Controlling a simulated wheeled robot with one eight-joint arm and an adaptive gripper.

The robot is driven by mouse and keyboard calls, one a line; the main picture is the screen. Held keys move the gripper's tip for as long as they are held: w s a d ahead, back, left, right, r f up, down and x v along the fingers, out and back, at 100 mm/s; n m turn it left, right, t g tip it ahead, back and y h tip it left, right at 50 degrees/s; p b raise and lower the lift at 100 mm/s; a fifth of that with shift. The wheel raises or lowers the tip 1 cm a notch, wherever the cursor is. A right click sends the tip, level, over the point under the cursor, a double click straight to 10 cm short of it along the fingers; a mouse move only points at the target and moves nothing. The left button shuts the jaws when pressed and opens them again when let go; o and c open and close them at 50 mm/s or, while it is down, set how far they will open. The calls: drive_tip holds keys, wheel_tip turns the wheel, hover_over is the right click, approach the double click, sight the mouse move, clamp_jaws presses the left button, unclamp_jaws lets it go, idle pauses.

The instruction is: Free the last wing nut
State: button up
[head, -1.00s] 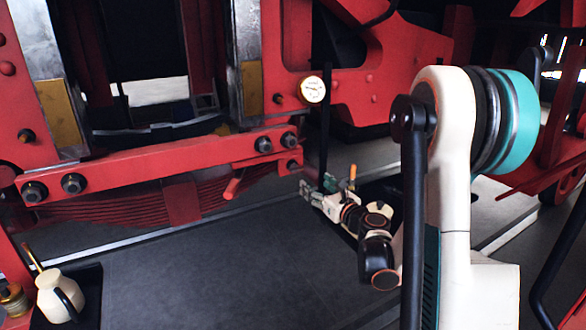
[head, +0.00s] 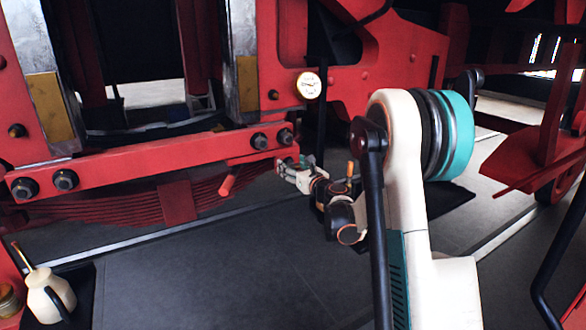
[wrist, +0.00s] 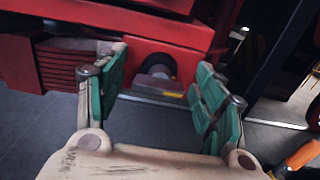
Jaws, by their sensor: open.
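My gripper (head: 283,166) is open at the lower right end of the red beam in the head view. In the wrist view its green-padded fingers (wrist: 160,72) stand apart on either side of a dark round fitting (wrist: 159,64) on the red beam end, with a small grey piece in front of it. This is probably the wing nut, but its wings are not clear. The fitting is between the fingers, apart from both pads. In the head view my gripper hides it.
The red beam (head: 150,162) carries several dark bolts, with a leaf spring (head: 110,208) below. A round gauge (head: 308,85) hangs above my gripper. A cream oil can (head: 48,297) stands at lower left on a dark mat. The grey floor in the middle is clear.

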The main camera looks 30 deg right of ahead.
drive_tip(key=shift+w, duration=0.1)
drive_tip(key=c, duration=1.1)
drive_tip(key=n, duration=0.5)
drive_tip(key=shift+a+b, duration=0.1)
drive_tip(key=shift+b, duration=0.2)
drive_tip(key=n, duration=0.6)
drive_tip(key=shift+a+f, duration=0.1)
drive_tip(key=n, duration=0.5)
drive_tip(key=shift+f+b, duration=0.1)
drive_tip(key=shift+b, duration=0.3)
drive_tip(key=n, duration=0.5)
drive_tip(key=shift+n, duration=0.4)
drive_tip(key=shift+f, duration=0.1)
